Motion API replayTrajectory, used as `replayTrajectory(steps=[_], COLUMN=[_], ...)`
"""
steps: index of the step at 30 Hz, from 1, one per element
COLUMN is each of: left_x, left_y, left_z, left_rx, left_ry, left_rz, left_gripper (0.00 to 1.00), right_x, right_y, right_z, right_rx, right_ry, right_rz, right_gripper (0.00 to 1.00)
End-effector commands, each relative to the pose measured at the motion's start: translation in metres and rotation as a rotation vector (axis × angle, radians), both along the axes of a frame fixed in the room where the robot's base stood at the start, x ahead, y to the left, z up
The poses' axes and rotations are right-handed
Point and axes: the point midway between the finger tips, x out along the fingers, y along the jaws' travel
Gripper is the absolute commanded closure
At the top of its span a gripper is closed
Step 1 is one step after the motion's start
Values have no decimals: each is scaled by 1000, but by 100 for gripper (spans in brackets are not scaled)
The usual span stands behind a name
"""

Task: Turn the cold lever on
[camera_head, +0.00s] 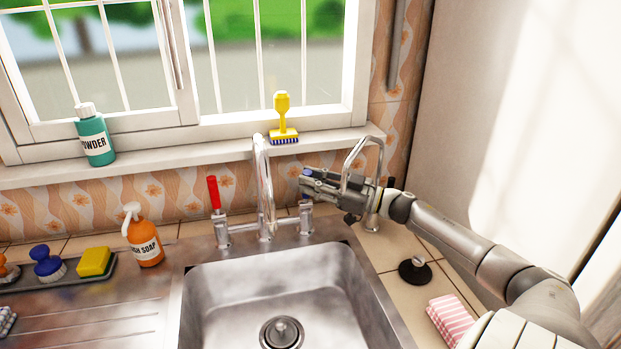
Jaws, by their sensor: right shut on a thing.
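The tap (265,195) stands behind the sink with a tall curved spout; no water stream shows. Its red lever (213,194) stands upright on the left valve. The cold lever is on the right valve (305,220), mostly hidden by my right gripper; a little blue shows at the fingertips. My right gripper (308,182) reaches in from the right and is shut on the cold lever, above the right valve. The lever's exact angle cannot be told. My left gripper is not in view.
A thin curved spout (378,160) rises at my right gripper, close to its fingers. The steel sink (225,280) is empty below. An orange soap bottle (144,240), yellow sponge (94,262) and blue brush (46,260) sit left. A yellow brush (282,115) stands on the sill (200,162).

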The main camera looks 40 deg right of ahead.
Motion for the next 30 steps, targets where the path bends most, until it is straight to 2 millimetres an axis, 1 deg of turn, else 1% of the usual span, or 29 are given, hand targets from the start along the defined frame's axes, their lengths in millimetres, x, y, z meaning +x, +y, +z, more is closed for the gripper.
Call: replayTrajectory(steps=[1, 7, 13, 19, 30], left_x=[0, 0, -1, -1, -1], left_y=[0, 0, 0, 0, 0], left_z=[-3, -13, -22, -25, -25], left_rx=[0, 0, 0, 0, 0], left_ry=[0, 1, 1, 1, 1], left_rz=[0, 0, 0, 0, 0], left_gripper=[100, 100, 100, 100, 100], right_x=[-3, -12, -18, -21, -21], right_y=[2, 6, 10, 11, 11], right_z=[-4, -9, -12, -12, -12], right_rx=[-10, -74, -118, -140, -144], right_ry=[-29, -142, -220, -257, -261], right_rz=[-1, 0, 0, 0, 0], right_gripper=[100, 100, 100, 100, 100])
